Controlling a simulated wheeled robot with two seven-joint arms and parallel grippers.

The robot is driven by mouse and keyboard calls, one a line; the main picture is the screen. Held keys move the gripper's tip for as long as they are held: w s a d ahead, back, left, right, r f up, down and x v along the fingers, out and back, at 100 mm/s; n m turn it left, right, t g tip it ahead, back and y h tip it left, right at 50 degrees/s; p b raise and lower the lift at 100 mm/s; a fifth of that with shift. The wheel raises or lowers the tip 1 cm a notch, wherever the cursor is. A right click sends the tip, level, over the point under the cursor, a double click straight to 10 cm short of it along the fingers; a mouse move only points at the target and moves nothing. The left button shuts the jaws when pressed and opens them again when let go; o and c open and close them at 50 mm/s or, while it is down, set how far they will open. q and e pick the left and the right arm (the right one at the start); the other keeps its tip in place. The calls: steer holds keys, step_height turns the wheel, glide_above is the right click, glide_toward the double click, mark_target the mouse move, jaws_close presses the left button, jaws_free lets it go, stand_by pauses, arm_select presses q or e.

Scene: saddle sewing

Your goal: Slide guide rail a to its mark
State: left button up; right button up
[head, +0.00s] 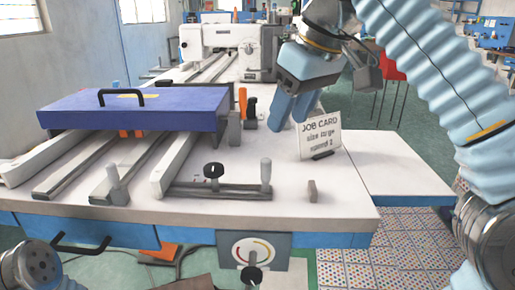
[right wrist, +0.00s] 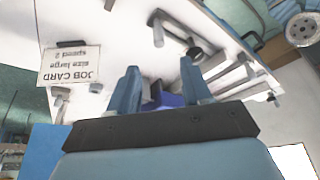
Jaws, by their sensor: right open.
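Several pale and dark rails lie on the white table; I cannot tell which is guide rail a, and no label shows. A short grey rail (head: 218,191) at the front carries a black knob (head: 213,170) and a grey post (head: 266,172). A longer pale rail (head: 176,165) runs back from its left end. A small grey upright block (head: 312,190) stands to its right; I cannot tell if it is the mark. My right gripper (head: 288,122) is open and empty above the table, left of the job card. Its two blue fingers show apart in the right wrist view (right wrist: 158,75).
A job card (head: 320,135) stands on the table right of my right gripper. A purple-blue lid with a black handle (head: 135,112) covers part of the rails at left. A white machine (head: 235,45) stands at the back. The table's front right is mostly clear.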

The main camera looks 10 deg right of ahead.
mark_target(268, 160)
steer(key=x, duration=1.4)
steer(key=shift+w+r, duration=0.15)
steer(key=shift+w, duration=0.2)
jaws_close()
